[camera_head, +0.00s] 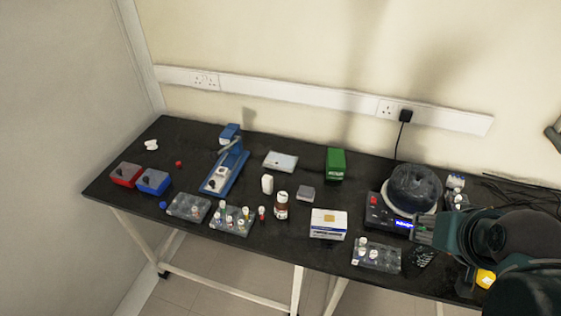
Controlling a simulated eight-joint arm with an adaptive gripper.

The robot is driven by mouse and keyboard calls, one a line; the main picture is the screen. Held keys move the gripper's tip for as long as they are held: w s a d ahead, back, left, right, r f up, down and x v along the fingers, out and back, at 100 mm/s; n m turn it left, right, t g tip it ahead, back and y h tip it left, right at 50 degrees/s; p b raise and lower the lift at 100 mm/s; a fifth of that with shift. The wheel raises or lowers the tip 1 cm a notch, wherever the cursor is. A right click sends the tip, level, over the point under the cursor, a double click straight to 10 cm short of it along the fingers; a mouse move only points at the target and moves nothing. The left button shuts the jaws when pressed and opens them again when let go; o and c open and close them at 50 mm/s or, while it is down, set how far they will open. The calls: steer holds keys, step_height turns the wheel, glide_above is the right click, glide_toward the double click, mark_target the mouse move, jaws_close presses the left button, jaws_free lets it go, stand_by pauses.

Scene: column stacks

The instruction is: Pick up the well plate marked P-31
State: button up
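A flat, pale rectangular plate (281,161) lies on the black bench at the back, left of a green box. It looks like a well plate, but no P-31 mark can be read at this size. My gripper (424,231) is at the right, at the end of my dark arm, in front of a round black-and-white device. It is far from the pale plate. Its fingers are small and dark here, so I cannot tell whether they are open or shut.
A blue press-like tool (226,168) stands left of the plate, the green box (335,163) right of it. A brown bottle (281,206), white bottle (267,184), grey block (306,193) and white box (328,223) stand in front. Vial racks (376,257) line the front edge.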

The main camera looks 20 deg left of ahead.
steer(key=o, duration=1)
steer(key=shift+r, duration=0.1)
